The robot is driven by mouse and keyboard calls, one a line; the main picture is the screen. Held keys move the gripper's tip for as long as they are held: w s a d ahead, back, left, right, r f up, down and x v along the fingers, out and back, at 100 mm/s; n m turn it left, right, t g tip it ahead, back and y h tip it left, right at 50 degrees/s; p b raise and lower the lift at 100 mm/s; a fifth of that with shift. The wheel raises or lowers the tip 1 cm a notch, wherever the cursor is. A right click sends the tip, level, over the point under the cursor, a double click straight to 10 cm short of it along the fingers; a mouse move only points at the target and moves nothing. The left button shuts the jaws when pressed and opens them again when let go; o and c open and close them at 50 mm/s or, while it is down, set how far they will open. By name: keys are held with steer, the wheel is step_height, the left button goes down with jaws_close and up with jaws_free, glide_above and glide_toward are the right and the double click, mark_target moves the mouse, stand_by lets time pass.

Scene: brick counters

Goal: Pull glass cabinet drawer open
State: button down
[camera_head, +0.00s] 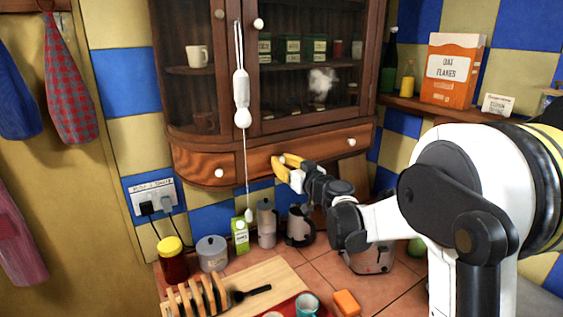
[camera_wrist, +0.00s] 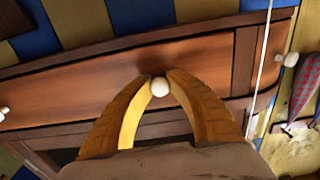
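The wooden glass-fronted cabinet (camera_head: 262,137) hangs on the tiled wall, with a row of drawers along its bottom. The wide drawer (camera_head: 315,150) has a round white knob at each end; its right knob (camera_head: 351,142) is free. My gripper (camera_head: 281,164) is at its other knob, near the middle of the cabinet. In the wrist view this white knob (camera_wrist: 160,86) sits between the yellow fingertips, which close on it from both sides. The drawer front (camera_wrist: 90,80) looks flush with the cabinet. A short curved drawer (camera_head: 205,168) with its own knob is to the left.
A white hanging cord pull (camera_head: 242,100) dangles in front of the cabinet, just left of my gripper. An oat flakes box (camera_head: 453,70) stands on the right shelf.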

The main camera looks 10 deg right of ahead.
steer(key=v, duration=1.4)
steer(key=shift+s, duration=0.35)
steer(key=shift+d, duration=0.1)
steer(key=c, duration=1.3)
jaws_free()
steer(key=shift+w, duration=0.1)
steer(key=shift+o, duration=0.2)
steer(key=v, duration=1.2)
steer(key=shift+r, duration=0.1)
